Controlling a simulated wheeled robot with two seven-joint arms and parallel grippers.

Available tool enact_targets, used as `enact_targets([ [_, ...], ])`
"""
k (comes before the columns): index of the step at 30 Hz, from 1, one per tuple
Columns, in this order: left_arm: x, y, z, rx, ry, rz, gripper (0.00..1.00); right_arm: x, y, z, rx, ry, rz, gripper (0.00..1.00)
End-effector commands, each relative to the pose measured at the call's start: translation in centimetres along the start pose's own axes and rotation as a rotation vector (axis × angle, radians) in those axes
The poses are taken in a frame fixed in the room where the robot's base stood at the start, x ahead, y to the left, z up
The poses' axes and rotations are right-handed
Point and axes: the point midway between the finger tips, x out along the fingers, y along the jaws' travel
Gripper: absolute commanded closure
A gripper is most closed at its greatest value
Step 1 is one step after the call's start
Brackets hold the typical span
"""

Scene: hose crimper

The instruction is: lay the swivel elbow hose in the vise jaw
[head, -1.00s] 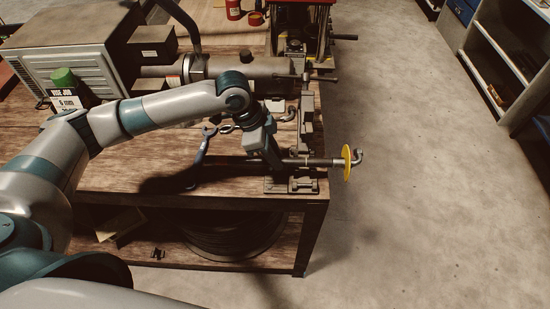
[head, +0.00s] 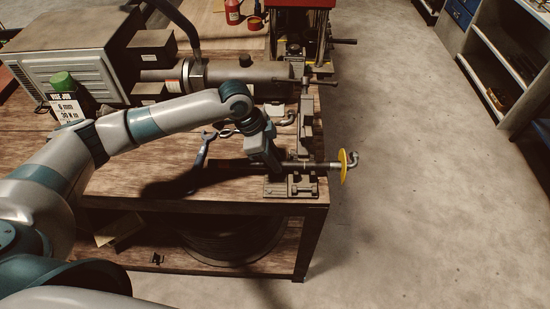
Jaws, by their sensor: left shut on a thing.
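The swivel elbow hose (head: 322,165) is a short dark tube. It has a yellow disc (head: 343,169) and a bent metal elbow (head: 353,159) at its right end, which sticks out past the bench's right edge. My left gripper (head: 279,168) is shut on the hose near its left part; the fingers are partly hidden by the wrist. The hose lies level over the dark vise (head: 303,189) at the bench's front right corner. I cannot tell whether it touches the jaw. My right gripper is not in view.
Blue-handled pliers (head: 201,150) lie on the wooden bench (head: 130,185) left of the gripper. Another elbow fitting (head: 286,119) lies behind it. A vise job sign (head: 68,107), a grey cylinder machine (head: 240,75) and a red-framed press (head: 300,22) stand farther back. The floor at right is clear.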

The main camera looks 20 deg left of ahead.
Motion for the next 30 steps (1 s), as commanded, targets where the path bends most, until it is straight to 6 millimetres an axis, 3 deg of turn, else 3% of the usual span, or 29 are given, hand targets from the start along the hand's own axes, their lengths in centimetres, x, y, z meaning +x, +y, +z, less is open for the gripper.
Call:
enact_targets([
  [26,0.15,-0.06,0.0,0.0,0.002,-0.002,1.0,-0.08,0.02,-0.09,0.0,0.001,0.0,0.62],
  [27,0.15,-0.05,0.0,0.0,0.002,-0.002,0.76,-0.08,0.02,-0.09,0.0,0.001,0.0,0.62],
  [30,0.16,-0.04,0.01,0.0,0.002,-0.001,0.59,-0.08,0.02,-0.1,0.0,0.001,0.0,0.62],
])
